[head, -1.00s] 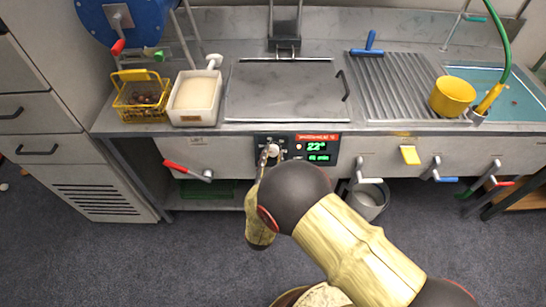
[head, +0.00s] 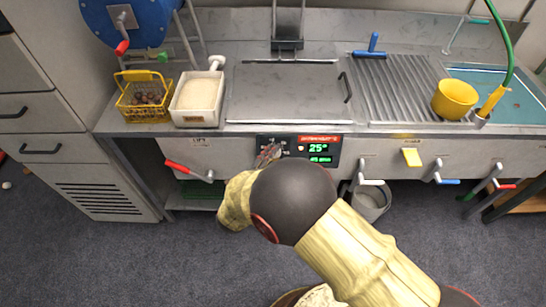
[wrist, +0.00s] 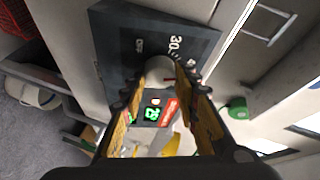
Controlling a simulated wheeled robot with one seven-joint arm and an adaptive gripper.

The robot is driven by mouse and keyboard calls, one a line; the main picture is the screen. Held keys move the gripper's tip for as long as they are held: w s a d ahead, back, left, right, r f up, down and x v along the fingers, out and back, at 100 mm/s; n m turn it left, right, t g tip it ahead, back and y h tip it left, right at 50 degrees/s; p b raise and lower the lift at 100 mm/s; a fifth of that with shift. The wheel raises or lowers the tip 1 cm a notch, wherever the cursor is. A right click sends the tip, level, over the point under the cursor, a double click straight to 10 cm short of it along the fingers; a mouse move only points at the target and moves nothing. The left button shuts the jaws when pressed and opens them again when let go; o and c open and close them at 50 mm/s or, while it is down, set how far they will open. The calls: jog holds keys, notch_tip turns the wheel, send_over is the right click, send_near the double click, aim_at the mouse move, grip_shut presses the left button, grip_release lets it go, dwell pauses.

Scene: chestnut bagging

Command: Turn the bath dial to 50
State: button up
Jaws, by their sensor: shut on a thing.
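The bath dial (wrist: 160,69) is a pale round knob on a dark control panel (wrist: 115,28), with printed numbers such as 30 near it in the wrist view. My gripper (wrist: 162,82) is shut on the dial, one finger on each side. In the head view my gripper (head: 268,156) covers most of the dial at the left of the panel. The green display (head: 318,148) reads 25°, with a smaller green line below it that is hard to read. My wrist is tilted relative to the panel.
Above the panel lies a closed steel lid (head: 285,92). A bucket (head: 371,203) stands below. A yellow basket (head: 143,96) and white tub (head: 198,98) stand on the counter.

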jog(key=m+g+y, duration=0.1)
jog(key=m, duration=0.2)
jog(key=m+g, duration=0.1)
jog(key=m, duration=0.2)
jog(key=m+g+y, duration=0.1)
jog(key=m+g, duration=0.1)
jog(key=m, duration=0.2)
jog(key=shift+w+d+r+y+p, duration=0.1)
jog(key=shift+r+y+p, duration=0.2)
jog(key=shift+p, duration=0.1)
dwell(0.4)
jog(key=o, duration=1.2)
jog(key=shift+c, duration=0.2)
jog(key=v, duration=1.2)
